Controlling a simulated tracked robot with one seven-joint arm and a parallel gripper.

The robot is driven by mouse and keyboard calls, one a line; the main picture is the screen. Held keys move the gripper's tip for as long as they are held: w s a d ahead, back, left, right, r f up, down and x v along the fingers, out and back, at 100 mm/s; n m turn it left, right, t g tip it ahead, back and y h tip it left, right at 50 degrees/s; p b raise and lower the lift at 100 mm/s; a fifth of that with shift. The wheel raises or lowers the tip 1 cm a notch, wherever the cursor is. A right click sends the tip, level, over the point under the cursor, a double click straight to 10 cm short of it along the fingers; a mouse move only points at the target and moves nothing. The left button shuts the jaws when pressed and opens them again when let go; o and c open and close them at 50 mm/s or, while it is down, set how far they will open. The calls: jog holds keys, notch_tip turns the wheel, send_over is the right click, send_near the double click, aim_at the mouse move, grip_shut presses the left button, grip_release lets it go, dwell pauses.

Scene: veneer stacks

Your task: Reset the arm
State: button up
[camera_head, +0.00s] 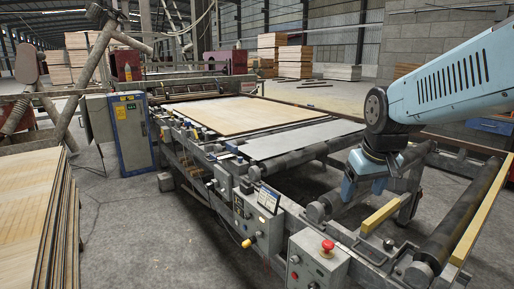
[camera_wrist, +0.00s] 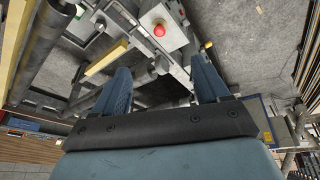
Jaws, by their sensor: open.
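My arm (camera_head: 455,82) reaches in from the right in the head view, bent downward at a dark joint. My gripper (camera_head: 345,192) hangs over the roller frame of the machine. In the wrist view my gripper (camera_wrist: 160,72) shows two blue fingers spread wide apart with nothing between them. The machine's control box with a red button (camera_wrist: 159,30) lies beyond the fingertips in that view. It also shows in the head view as a grey box with a red button (camera_head: 327,245), below and left of my gripper.
A veneer sheet (camera_head: 225,115) lies on the machine bed. Rollers (camera_head: 462,220) and a yellow bar (camera_head: 480,212) stand right of my gripper. A veneer stack (camera_head: 30,215) is at left, near a control cabinet (camera_head: 130,130). Grey floor (camera_head: 125,235) is clear between stack and machine.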

jog(key=s+r+m+t, duration=0.1)
jog(key=s+r, duration=0.2)
jog(key=s, duration=0.6)
jog(key=shift+s+a+m, duration=0.15)
jog(key=shift+a+m, duration=0.05)
jog(key=shift+m, duration=0.2)
